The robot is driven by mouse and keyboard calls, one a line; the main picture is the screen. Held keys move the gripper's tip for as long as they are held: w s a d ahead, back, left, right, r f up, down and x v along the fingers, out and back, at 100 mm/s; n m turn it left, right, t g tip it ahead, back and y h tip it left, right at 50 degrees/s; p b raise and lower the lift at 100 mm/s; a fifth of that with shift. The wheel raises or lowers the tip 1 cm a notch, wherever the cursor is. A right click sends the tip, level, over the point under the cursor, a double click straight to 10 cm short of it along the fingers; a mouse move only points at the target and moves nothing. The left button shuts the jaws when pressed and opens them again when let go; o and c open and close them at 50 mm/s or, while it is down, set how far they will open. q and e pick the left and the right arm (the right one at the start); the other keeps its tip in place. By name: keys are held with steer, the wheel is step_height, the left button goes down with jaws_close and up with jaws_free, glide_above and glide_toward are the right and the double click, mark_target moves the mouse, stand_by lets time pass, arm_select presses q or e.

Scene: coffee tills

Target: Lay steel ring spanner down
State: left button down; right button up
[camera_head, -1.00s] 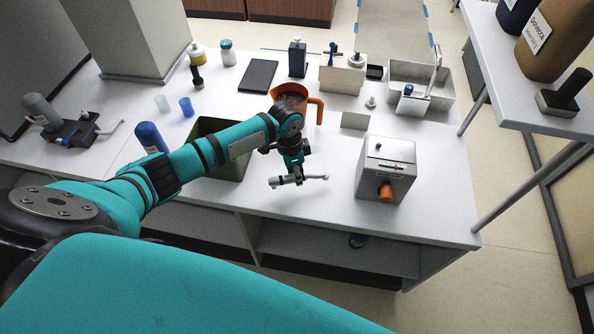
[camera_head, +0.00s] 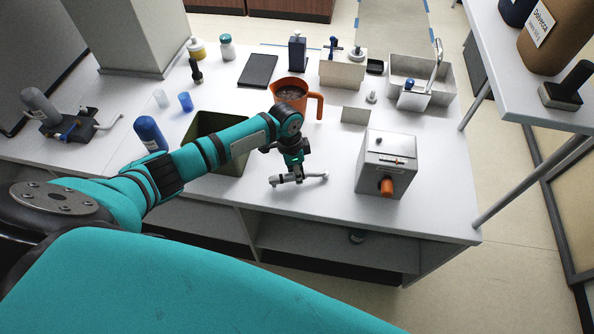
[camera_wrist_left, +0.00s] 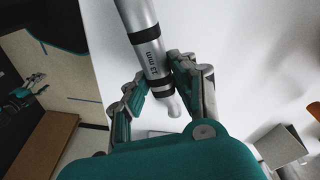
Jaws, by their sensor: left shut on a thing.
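The steel ring spanner (camera_head: 313,176) is a grey bar with dark bands, just at or above the white counter (camera_head: 300,205) near its front edge; I cannot tell whether it touches. My left gripper (camera_head: 289,178) points down and is shut on it. In the left wrist view the spanner (camera_wrist_left: 147,45), marked "13 mm", lies between the fingers of my left gripper (camera_wrist_left: 158,88). One end of it runs out of that view at the top. My right gripper is not in view.
A metal box with an orange knob (camera_head: 387,165) stands right of the spanner. An orange jug (camera_head: 291,91) stands behind my arm, and a dark green bin (camera_head: 232,168) is to its left. Bare counter lies around the spanner.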

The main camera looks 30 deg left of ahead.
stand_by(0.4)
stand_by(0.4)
arm_select(q)
steer(key=shift+f, duration=0.4)
stand_by(0.4)
steer(key=c, duration=0.7)
jaws_free()
steer(key=shift+r, duration=0.2)
steer(key=shift+r+p, duration=1.35)
steer(key=shift+p, duration=0.35)
